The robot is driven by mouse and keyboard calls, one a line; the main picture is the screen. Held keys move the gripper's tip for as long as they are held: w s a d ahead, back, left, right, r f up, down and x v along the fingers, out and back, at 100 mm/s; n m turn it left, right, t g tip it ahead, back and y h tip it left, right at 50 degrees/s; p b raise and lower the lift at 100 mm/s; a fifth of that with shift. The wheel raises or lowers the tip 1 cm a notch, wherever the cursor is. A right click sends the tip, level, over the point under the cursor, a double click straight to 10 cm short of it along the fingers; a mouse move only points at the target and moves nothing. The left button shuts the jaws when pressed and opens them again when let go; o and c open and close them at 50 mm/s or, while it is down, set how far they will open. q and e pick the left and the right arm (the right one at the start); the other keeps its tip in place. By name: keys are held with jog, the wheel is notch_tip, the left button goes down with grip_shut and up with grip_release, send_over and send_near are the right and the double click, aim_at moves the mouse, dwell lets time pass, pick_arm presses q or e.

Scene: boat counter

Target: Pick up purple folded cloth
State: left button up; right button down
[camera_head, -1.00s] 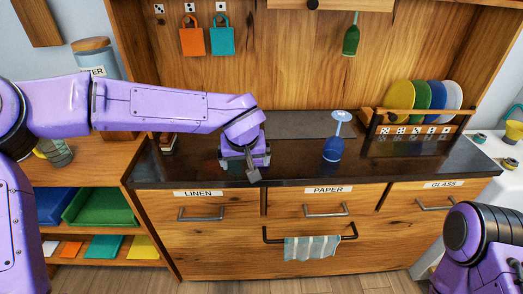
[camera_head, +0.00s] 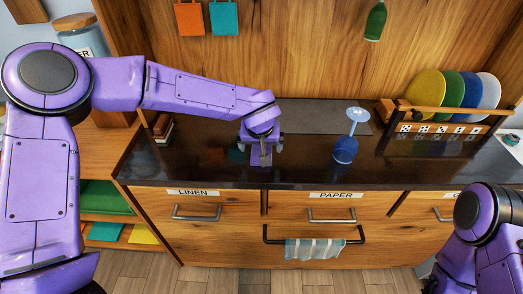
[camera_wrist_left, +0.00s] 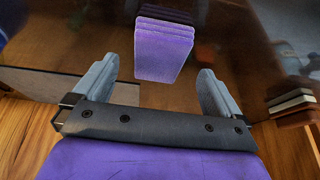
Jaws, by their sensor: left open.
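The purple folded cloth (camera_wrist_left: 163,47) lies on the dark counter in the left wrist view, a small stack of folded layers. It is beyond and between the fingertips of my left gripper (camera_wrist_left: 158,68), with space on both sides. In the head view my left gripper (camera_head: 261,150) is low over the counter, left of the blue glass. It is open, with nothing held between its fingers. In the head view I cannot clearly tell the cloth from the purple gripper. My right gripper is out of view; only part of my right arm shows.
A dish rack (camera_head: 440,116) with colored plates is farther right. A grey mat (camera_head: 315,112) lies behind. The front counter (camera_head: 200,165) is clear.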

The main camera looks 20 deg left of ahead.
pick_arm(q)
jog(key=x, duration=0.3)
jog(key=shift+w+f, duration=0.1)
jog(key=shift+w, duration=0.05)
jog(key=c, duration=1.1)
jog(key=shift+r, duration=0.3)
notch_tip(320, 180, up, 3)
jog(key=shift+f, duration=0.1)
jog(key=s+d+r, duration=0.1)
jog(key=s+r, duration=0.1)
jog(key=d+r+b, duration=0.1)
jog(key=r, duration=0.1)
jog(key=shift+s+d+r, duration=0.1)
jog(key=shift+s+d, duration=0.25)
jog(key=shift+s, duration=0.05)
jog(key=s+d+r, duration=0.1)
jog(key=s+d, duration=0.1)
jog(key=s+d+r+b, duration=0.1)
jog(key=s+d+r, duration=0.1)
jog(key=s, duration=0.1)
jog(key=s+d+r, duration=0.2)
jog(key=d, duration=0.1)
jog(key=shift+s+r+b, duration=0.25)
jog(key=shift+s+b, duration=0.05)
jog(key=shift+b, duration=0.05)
